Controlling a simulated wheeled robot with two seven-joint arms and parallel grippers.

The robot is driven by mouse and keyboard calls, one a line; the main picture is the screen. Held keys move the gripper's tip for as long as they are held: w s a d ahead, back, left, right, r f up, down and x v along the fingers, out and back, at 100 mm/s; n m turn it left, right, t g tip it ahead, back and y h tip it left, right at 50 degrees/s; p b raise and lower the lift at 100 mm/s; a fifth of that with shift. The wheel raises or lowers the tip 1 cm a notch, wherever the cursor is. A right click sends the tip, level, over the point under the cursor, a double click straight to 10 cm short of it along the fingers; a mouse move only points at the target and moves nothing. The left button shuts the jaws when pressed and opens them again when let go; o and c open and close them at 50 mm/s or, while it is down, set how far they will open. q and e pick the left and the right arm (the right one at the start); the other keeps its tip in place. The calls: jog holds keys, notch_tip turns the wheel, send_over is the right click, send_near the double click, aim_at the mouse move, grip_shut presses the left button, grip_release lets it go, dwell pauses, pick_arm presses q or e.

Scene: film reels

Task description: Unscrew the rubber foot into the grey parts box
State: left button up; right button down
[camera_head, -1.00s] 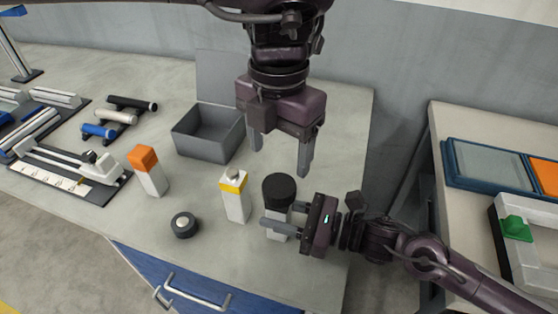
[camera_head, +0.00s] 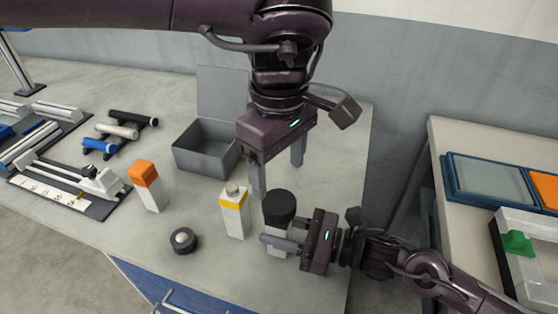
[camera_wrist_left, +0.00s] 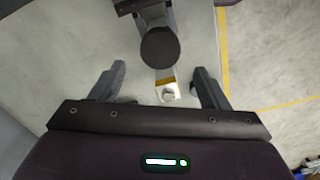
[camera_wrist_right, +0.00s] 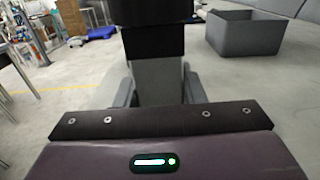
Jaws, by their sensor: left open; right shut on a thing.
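The rubber foot (camera_head: 279,205) is a black round cap on top of a white post (camera_head: 277,240). My right gripper (camera_head: 280,243) is shut on the post from the right, below the foot. In the right wrist view the post (camera_wrist_right: 157,82) stands between the fingers with the black foot (camera_wrist_right: 152,40) above. My left gripper (camera_head: 278,178) is open and empty, pointing down above and behind the foot. In the left wrist view the foot (camera_wrist_left: 160,47) lies beyond the open fingers. The grey parts box (camera_head: 204,155) stands open behind, with its lid raised.
A white post with a yellow band (camera_head: 234,212) stands just left of the held post. An orange-topped post (camera_head: 146,184) and a dark round piece (camera_head: 184,240) are further left. Racks of rods (camera_head: 70,180) fill the left side.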

aim_at(279, 201)
pick_arm(q)
notch_tip(279, 201, down, 8)
jog(key=shift+r, duration=0.25)
